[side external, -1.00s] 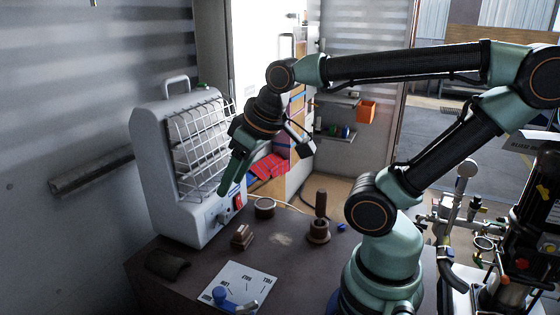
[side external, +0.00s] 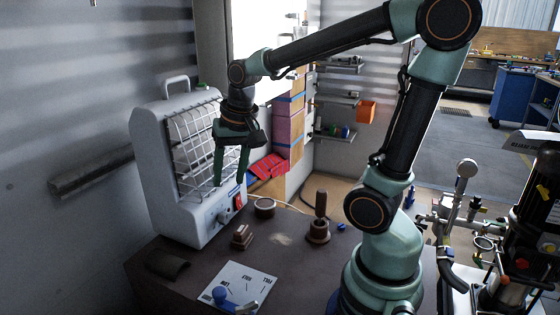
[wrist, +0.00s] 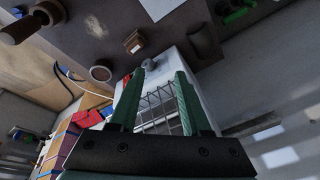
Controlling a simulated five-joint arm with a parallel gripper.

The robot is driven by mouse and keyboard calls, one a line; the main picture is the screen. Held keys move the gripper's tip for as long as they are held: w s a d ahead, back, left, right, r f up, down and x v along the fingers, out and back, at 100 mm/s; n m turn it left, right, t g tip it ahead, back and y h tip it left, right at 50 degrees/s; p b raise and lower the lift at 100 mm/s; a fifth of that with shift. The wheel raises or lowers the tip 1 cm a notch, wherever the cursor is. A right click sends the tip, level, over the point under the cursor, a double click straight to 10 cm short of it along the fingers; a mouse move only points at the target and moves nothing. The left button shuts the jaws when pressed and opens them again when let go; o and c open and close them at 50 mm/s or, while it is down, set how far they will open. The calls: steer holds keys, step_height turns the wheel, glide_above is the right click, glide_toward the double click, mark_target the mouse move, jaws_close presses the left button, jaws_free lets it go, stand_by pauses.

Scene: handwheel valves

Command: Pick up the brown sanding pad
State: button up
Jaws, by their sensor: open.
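A small brown block with a stepped top (side external: 241,237) sits on the dark bench, in front of the heater. It also shows in the wrist view (wrist: 134,42), above the fingertips. A dark brown curved piece (side external: 167,264) lies farther left on the bench and shows in the wrist view (wrist: 204,42). I cannot tell for certain which of the two is the sanding pad. My gripper (side external: 230,182) is open and empty, pointing down beside the heater's front and well above the bench. In the wrist view its two fingers (wrist: 160,76) are spread, with nothing between them.
The grey heater (side external: 165,170) with a wire guard stands close to my gripper. A round brown tin (side external: 264,207) and an upright brown-handled tool (side external: 318,225) stand to the right. A white card (side external: 240,284) with a blue-handled part (side external: 222,295) lies at the front.

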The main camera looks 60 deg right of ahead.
mark_target(241, 228)
steer(key=w+d+f+m+g, duration=0.3)
steer(key=d+f+m, duration=0.4)
steer(key=f+m, duration=0.15)
steer(key=shift+m, duration=0.25)
step_height(241, 228, down, 11)
steer(key=shift+r, duration=0.1)
jaws_close()
